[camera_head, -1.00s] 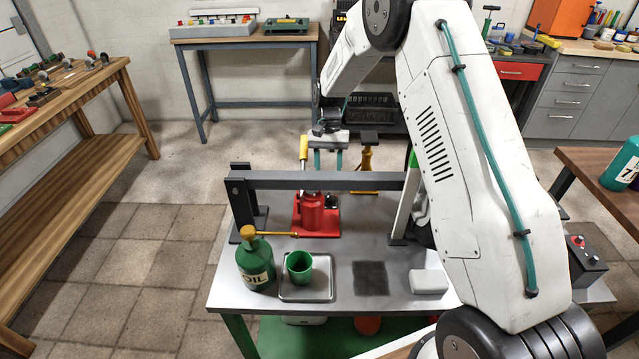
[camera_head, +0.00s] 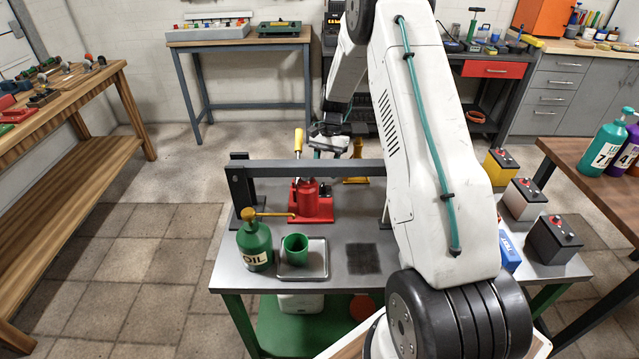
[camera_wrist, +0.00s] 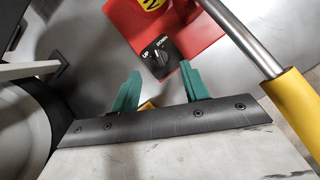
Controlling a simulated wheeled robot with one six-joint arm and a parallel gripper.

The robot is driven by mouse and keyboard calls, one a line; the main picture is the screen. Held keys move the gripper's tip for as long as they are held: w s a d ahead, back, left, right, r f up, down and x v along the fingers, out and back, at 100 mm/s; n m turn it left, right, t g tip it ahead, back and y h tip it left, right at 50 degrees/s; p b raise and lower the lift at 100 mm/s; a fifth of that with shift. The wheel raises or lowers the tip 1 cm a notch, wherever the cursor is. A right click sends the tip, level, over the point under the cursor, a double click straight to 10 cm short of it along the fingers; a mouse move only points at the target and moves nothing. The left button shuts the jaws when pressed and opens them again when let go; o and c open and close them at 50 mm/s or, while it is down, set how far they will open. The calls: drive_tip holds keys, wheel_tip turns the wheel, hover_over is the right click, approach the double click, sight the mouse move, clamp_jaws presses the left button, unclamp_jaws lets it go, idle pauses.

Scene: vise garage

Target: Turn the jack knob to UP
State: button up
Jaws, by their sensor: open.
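The red jack (camera_head: 312,203) stands on the metal table under a dark frame bar. Its yellow-gripped handle (camera_head: 298,141) slants upward, and in the wrist view the handle (camera_wrist: 298,108) passes close to the right of my gripper. The black jack knob (camera_wrist: 160,58) sits on the red base, with white UP and DOWN labels; I cannot clearly tell which its pointer faces. My gripper (camera_wrist: 160,69) is open and empty, its teal fingers pointing toward the knob, one on each side in the picture and apart from it. In the head view my gripper (camera_head: 328,146) is behind the bar, partly hidden.
The dark frame bar (camera_head: 270,168) crosses above the table (camera_head: 335,262). A green oil bottle (camera_head: 254,245), a green cup (camera_head: 295,249) on a tray, and a dark mat (camera_head: 363,258) lie in front. Batteries (camera_head: 553,238) stand at right. A yellow stand (camera_head: 356,165) is behind.

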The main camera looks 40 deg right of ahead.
sight(323, 183)
drive_tip(key=x, duration=0.5)
drive_tip(key=shift+w, duration=0.1)
drive_tip(key=shift+c, duration=0.4)
drive_tip(key=c, duration=0.9)
drive_tip(key=n, duration=0.2)
drive_tip(key=n+g+h, duration=0.1)
drive_tip(key=n, duration=0.1)
drive_tip(key=shift+a+n+h, duration=0.1)
drive_tip(key=shift+n+h, duration=0.2)
drive_tip(key=o, duration=1)
